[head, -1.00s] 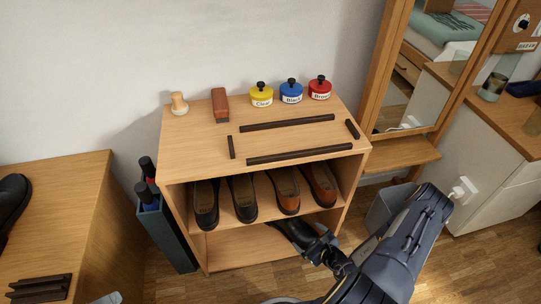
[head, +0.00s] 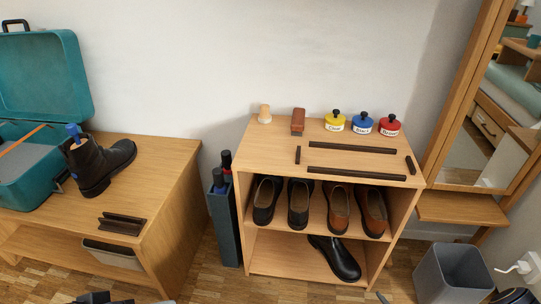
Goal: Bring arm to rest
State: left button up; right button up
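My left gripper (head: 100,298) shows only as a dark sliver at the bottom edge, left of centre, in front of the low bench; its fingers are too cut off to tell open or shut. My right gripper is not clearly in view; only a dark blue piece of my arm shows in the bottom right corner. A black shoe (head: 335,258) lies on the lower shelf of the wooden shoe rack (head: 290,244), with no gripper touching it. Two black shoes (head: 283,202) and two brown shoes (head: 355,208) stand on its upper shelf.
The rack top holds yellow, blue and red tins (head: 362,124), a brush (head: 298,122) and dark strips. A grey bin (head: 453,272) stands at right. On the bench (head: 165,165) are a black boot (head: 98,165) and an open teal suitcase (head: 45,80). Floor shows between bench and rack.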

jog(key=w+a+r+n+y, duration=0.2)
jog(key=w+r+n+y, duration=0.15)
jog(key=r, duration=0.55)
jog(key=w+a+r+n+y, duration=0.25)
jog(key=r+n, duration=0.25)
jog(key=r, duration=0.3)
jog(key=s+a+r+n+g+y, duration=0.1)
jog(key=a+r+n+g+y, duration=0.2)
jog(key=r, duration=0.4)
jog(key=a+r+n+g+y, duration=0.1)
jog(key=a+r+n+y, duration=0.15)
jog(key=r+n, duration=0.3)
jog(key=s+a+r+n+g+h, duration=0.3)
jog(key=s+a+r+n+g, duration=0.2)
jog(key=s+a+r+n, duration=0.4)
jog(key=s+d+r+n+t+h, duration=0.1)
jog(key=s+d+r+n+h, duration=0.15)
jog(key=s, duration=0.25)
jog(key=s+d+r+n+t+h, duration=0.1)
jog(key=s+d+r+n+h, duration=0.15)
jog(key=s, duration=0.25)
pick_arm(q)
notch_tip(320, 180, up, 36)
jog(key=p, duration=3.6)
jog(key=shift+r, duration=0.25)
pick_arm(e)
notch_tip(320, 180, up, 36)
jog(key=shift+s+a+r+m, duration=0.15)
jog(key=shift+s+r+m, duration=0.15)
jog(key=shift+m, duration=0.1)
